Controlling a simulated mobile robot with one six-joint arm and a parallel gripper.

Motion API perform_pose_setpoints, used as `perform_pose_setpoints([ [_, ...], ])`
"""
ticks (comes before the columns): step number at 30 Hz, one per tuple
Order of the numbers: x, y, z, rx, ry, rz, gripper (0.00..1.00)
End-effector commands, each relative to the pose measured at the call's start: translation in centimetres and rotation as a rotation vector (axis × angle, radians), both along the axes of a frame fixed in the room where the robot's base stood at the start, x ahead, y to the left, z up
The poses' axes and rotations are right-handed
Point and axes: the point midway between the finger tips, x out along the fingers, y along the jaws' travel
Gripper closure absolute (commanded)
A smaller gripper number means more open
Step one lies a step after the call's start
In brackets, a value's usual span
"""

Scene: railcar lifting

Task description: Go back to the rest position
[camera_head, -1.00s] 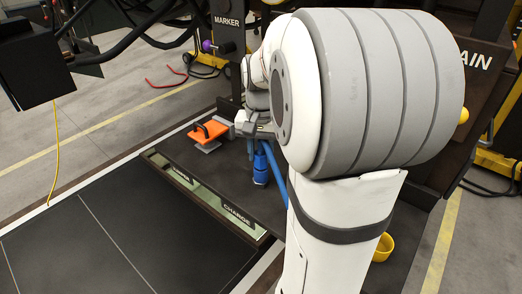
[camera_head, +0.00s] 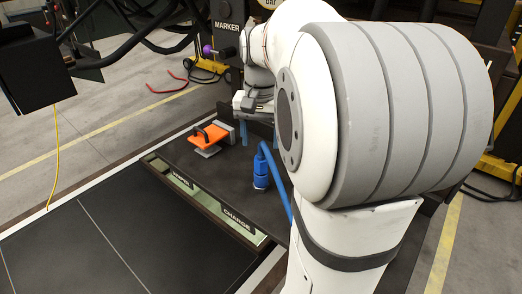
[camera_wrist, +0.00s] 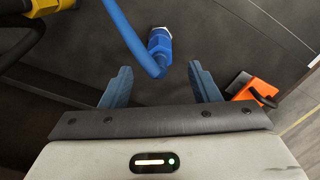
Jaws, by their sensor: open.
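My gripper (camera_wrist: 162,88) is open, with its two blue fingers apart and nothing between them in the wrist view. In the head view my gripper (camera_head: 258,130) hangs over the back of the dark bench, partly hidden by my arm. A blue connector (camera_head: 261,172) with a blue hose stands on the bench, nearer the camera than my gripper. In the wrist view the connector (camera_wrist: 160,42) lies beyond the fingertips, apart from them.
An orange-handled tool (camera_head: 208,137) sits on the dark bench (camera_head: 185,160) to the left of my gripper. It also shows at the right of the wrist view (camera_wrist: 260,90). A CHARGE label (camera_head: 238,219) marks the bench's front edge. Black cables hang at upper left.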

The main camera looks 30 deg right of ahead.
Motion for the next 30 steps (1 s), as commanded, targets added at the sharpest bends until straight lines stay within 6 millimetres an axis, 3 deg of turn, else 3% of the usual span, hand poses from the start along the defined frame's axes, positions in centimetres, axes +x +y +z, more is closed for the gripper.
perform_pose_setpoints([
  [6,0.0,0.0,1.7,0.000,0.000,0.000,0.44],
  [22,-0.1,0.0,1.8,-0.001,-0.001,0.003,0.44],
  [26,-1.2,1.8,1.3,-0.009,-0.026,0.068,0.44],
  [30,-4.2,5.8,-0.4,-0.033,-0.092,0.238,0.44],
])
